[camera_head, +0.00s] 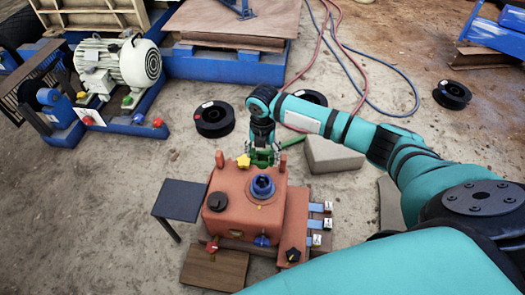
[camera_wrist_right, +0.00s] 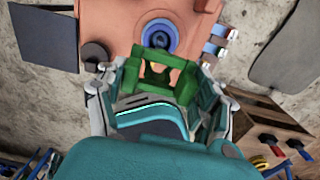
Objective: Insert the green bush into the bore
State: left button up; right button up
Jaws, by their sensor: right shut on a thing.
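The green bush (camera_wrist_right: 178,88) is held between the fingers of my right gripper (camera_wrist_right: 160,100) in the right wrist view. In the head view the green bush (camera_head: 263,157) shows small and partly hidden by the gripper, at the far edge of the orange-brown housing (camera_head: 228,222). A blue ring with a dark round centre (camera_head: 263,187) sits on the housing's top; it also shows in the right wrist view (camera_wrist_right: 160,34), just beyond the bush. The bush is apart from this ring in the picture; its height above the housing is hard to tell. My left gripper is not in view.
A black round knob (camera_head: 217,201) and a yellow part (camera_head: 243,161) are on the housing. Two upright orange pegs stand near its far corners. A dark side table (camera_head: 180,200) stands left. Blue tabs (camera_head: 316,224) stick out right. Hoses and black rings lie on the floor.

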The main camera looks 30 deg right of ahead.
aim_at(263, 160)
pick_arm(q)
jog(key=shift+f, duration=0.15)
pick_arm(e)
jog(key=shift+r+p, duration=0.1)
jog(key=shift+p, duration=0.3)
jog(key=shift+f, duration=0.35)
notch_tip(263, 160, down, 3)
jog(key=shift+f+b, duration=0.1)
jog(key=shift+b, duration=0.8)
notch_tip(263, 160, down, 4)
jog(key=b, duration=0.5)
jog(key=shift+w+r+b, duration=0.1)
jog(key=shift+r+b, duration=0.1)
jog(key=shift+b, duration=0.15)
jog(key=shift+r, duration=0.15)
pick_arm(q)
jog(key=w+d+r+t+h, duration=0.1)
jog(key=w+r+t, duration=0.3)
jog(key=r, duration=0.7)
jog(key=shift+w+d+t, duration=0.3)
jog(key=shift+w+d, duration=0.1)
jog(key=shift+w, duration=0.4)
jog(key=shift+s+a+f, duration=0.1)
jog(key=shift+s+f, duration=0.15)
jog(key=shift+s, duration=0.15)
